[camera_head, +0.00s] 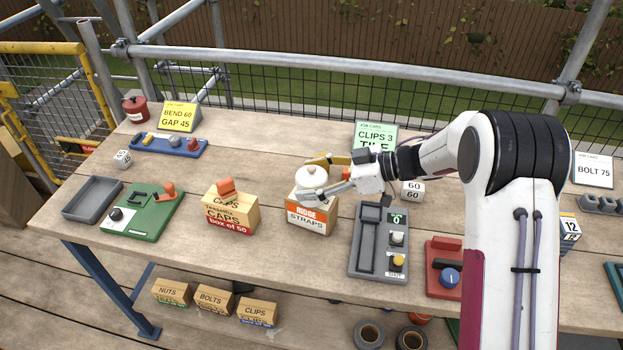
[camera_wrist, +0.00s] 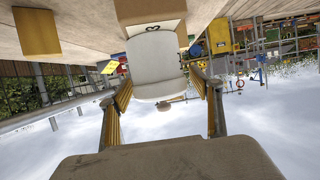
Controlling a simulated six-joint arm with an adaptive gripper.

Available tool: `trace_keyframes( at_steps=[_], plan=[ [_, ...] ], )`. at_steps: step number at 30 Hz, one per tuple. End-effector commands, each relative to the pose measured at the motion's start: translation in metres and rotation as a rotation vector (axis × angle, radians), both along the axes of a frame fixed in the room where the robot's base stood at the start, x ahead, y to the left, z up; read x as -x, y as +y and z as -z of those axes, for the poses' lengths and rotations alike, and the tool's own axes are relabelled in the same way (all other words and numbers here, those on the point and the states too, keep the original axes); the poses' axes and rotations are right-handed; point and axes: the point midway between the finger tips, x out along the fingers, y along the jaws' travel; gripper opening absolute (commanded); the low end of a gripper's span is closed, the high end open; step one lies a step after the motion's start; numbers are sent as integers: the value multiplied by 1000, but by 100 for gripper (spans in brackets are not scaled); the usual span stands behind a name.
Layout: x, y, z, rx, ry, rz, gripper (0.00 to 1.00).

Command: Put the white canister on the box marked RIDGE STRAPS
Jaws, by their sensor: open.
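The white canister (camera_head: 311,180) sits upright on top of the cardboard box marked RIDGE STRAPS (camera_head: 312,217), near the middle of the table. In the wrist view, which is upside down, the canister (camera_wrist: 155,62) rests against the box (camera_wrist: 150,12). My gripper (camera_head: 325,176) reaches in from the right with its fingers on either side of the canister. In the wrist view the fingers (camera_wrist: 165,90) are spread apart, with gaps beside the canister. The canister's far side is hidden.
A CAPS box (camera_head: 230,212) with an orange item on top stands to the left. A grey device (camera_head: 378,243) with buttons lies right of the RIDGE STRAPS box. A white 60 cube (camera_head: 412,191) and a CLIPS 3 card (camera_head: 375,138) are near my gripper.

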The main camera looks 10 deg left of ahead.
Motion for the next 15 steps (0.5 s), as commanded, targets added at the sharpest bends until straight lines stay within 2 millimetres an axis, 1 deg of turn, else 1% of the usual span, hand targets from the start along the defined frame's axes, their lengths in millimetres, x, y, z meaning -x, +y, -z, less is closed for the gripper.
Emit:
trace_keyframes(
  at_steps=[5,8,15],
  plan=[
    [0,-13,-5,0,0,1,64],
    [-1,-25,-10,0,-2,4,64],
    [-1,-59,-24,0,-1,3,64]
  ],
)
